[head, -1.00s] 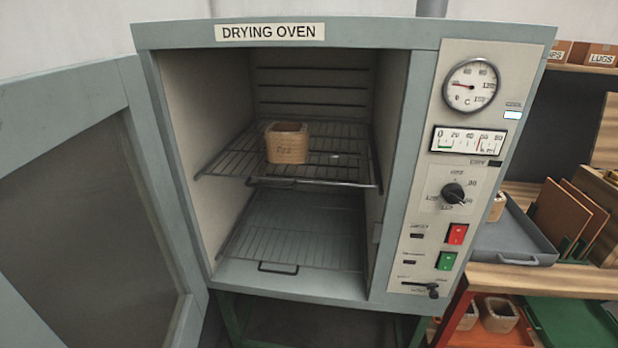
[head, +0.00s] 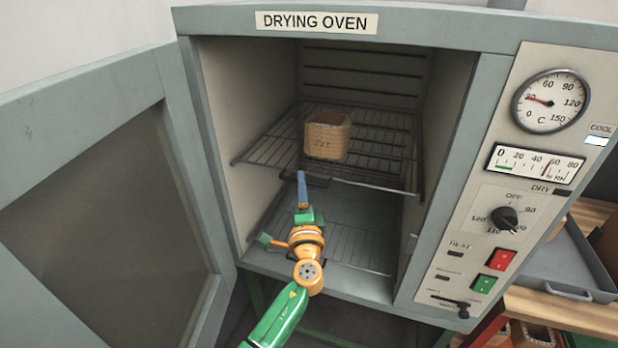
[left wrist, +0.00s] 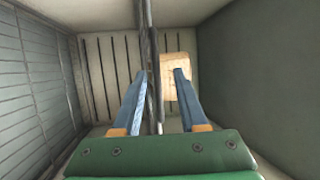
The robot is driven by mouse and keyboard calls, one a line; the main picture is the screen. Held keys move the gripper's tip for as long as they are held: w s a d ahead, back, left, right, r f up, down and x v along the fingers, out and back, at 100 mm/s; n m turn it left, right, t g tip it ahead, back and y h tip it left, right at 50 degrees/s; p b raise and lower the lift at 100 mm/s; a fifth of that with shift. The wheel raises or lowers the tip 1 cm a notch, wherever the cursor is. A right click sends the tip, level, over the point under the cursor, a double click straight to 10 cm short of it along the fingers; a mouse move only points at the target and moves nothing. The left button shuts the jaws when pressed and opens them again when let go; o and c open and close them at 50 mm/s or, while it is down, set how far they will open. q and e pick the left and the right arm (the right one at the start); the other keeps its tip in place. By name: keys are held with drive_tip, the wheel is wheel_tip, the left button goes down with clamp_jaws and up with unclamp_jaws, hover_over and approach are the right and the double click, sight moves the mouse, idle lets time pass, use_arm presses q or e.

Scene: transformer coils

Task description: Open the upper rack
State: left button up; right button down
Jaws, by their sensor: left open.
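The upper rack (head: 375,186) is a dark wire shelf inside the open drying oven. A tan, box-shaped coil (head: 326,138) stands on it. My left gripper (head: 302,176) is at the rack's front edge, by its handle, with its blue fingers pointing into the oven. In the left wrist view the open fingers (left wrist: 158,85) lie on either side of the rack's edge bar (left wrist: 153,60), which runs up between them. The coil (left wrist: 172,68) shows partly behind the right finger. In the head view, the gripper hides part of the handle. My right gripper is not in view.
The oven door (head: 95,190) stands open on the left. A lower wire rack (head: 350,245) lies beneath the upper one. The control panel (head: 505,190) is on the right, with a grey tray (head: 560,265) on a bench beyond it.

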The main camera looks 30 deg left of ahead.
use_arm(q)
drive_tip(key=x, duration=0.2)
drive_tip(key=shift+w+a+f, duration=0.1)
drive_tip(key=shift+w+f, duration=0.05)
drive_tip(key=shift+w, duration=0.15)
drive_tip(key=shift+s, duration=0.1)
clamp_jaws()
drive_tip(key=shift+r, duration=0.35)
idle(0.6)
